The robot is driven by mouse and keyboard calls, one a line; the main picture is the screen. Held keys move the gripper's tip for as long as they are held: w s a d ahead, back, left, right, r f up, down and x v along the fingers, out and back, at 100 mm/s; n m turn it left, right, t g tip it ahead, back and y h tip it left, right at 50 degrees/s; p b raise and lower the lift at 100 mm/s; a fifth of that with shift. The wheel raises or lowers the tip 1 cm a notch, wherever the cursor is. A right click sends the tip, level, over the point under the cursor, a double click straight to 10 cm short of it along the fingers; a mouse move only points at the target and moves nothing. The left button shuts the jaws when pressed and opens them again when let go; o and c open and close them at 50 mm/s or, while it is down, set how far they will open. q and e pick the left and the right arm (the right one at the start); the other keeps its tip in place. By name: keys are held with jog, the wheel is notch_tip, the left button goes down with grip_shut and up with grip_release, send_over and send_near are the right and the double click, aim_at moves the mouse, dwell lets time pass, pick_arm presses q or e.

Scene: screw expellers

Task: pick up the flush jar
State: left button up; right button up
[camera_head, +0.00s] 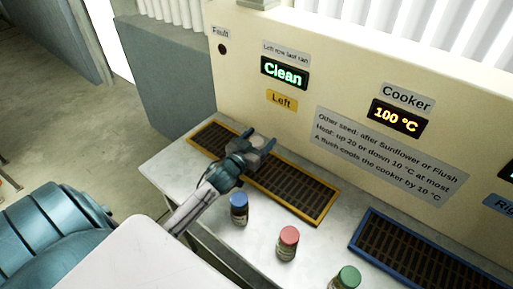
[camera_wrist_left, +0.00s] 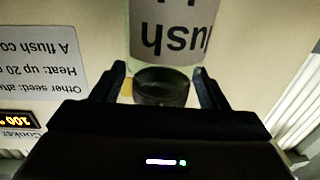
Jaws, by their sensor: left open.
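The flush jar (camera_head: 262,143) stands on the yellow-framed grate, partly hidden by my left gripper (camera_head: 252,145). In the left wrist view the jar (camera_wrist_left: 172,30) appears upside down, with a grey label ending in "ush" and a dark lid (camera_wrist_left: 162,86). My left gripper also shows there (camera_wrist_left: 161,72), its fingers open on either side of the jar near the lid. Small gaps seem to show between the fingers and the jar; I cannot tell if either touches. My right gripper is not in view.
The yellow-framed grate (camera_head: 305,197) lies along the panel (camera_head: 330,105), under the "Left" tag. Jars with blue (camera_head: 239,208), red (camera_head: 288,242) and green (camera_head: 346,279) lids stand on the counter (camera_head: 265,234) in front. A blue-framed grate (camera_head: 420,262) is at the right.

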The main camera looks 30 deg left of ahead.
pick_arm(q)
jog(key=shift+w, duration=0.2)
jog(key=c, duration=1.3)
